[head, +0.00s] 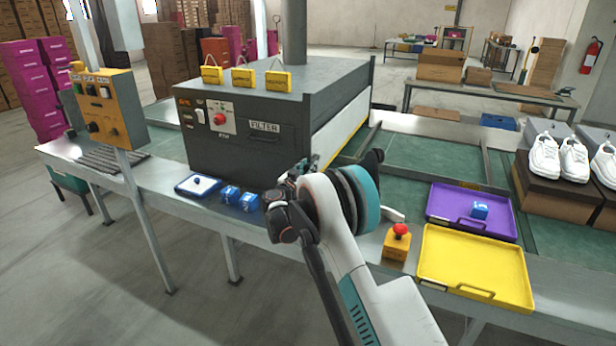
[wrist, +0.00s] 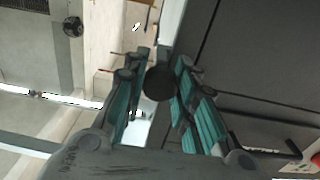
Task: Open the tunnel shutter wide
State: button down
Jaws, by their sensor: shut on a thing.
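The dark grey tunnel (head: 230,150) stands across the green conveyor. A white panel with a yellow lower edge, apparently its shutter (head: 340,118), covers much of its right end and stops above the belt. My gripper (head: 303,172) is at the tunnel's near right corner, partly hidden by my own arm. In the wrist view, its teal-padded fingers (wrist: 158,92) are closed around a dark round knob (wrist: 160,83). A pale strip, perhaps the shutter's edge, runs up behind the knob. How the knob joins the shutter is hidden.
The tunnel front has a red button (head: 220,119) and a FILTER drawer (head: 264,127). An emergency stop (head: 397,242), yellow tray (head: 430,255) and purple tray (head: 440,198) are right of my arm.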

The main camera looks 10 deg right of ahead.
notch_tip(320, 180, up, 13)
jog(key=p, duration=0.4)
jog(key=shift+r, duration=0.2)
jog(key=c, duration=1.3)
grip_release()
jog(key=v, duration=1.2)
